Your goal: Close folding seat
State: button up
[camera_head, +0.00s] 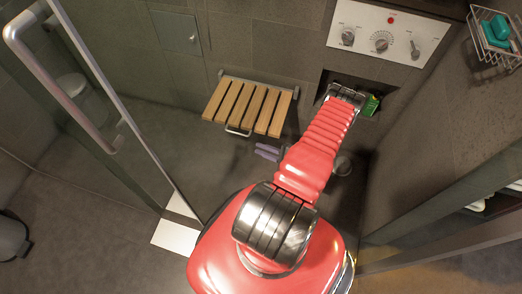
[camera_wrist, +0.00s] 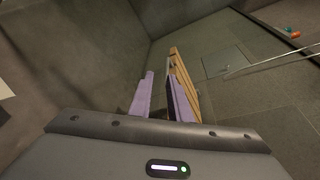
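The folding seat (camera_head: 248,107) has several light wooden slats on a metal frame fixed to the shower wall. It is folded down, and a metal loop shows at its front edge. In the wrist view the seat (camera_wrist: 181,68) appears nearly edge-on, partly hidden behind the right finger. My gripper (camera_head: 268,152) has purple fingers and shows just below the seat's front edge in the head view. In the wrist view my gripper (camera_wrist: 160,82) has its fingers apart with nothing between them. I cannot tell whether a finger touches the seat.
A glass door with a metal handle (camera_head: 62,88) stands at left. A control panel (camera_head: 388,36) is on the wall above a niche holding a green item (camera_head: 371,105). A wire basket (camera_head: 494,42) is at upper right. The floor left of the seat is clear.

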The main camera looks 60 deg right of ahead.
dwell(0.3)
jog(key=v, duration=1.3)
jog(key=shift+s+r, duration=0.2)
jog(key=shift+s, duration=0.15)
dwell(0.6)
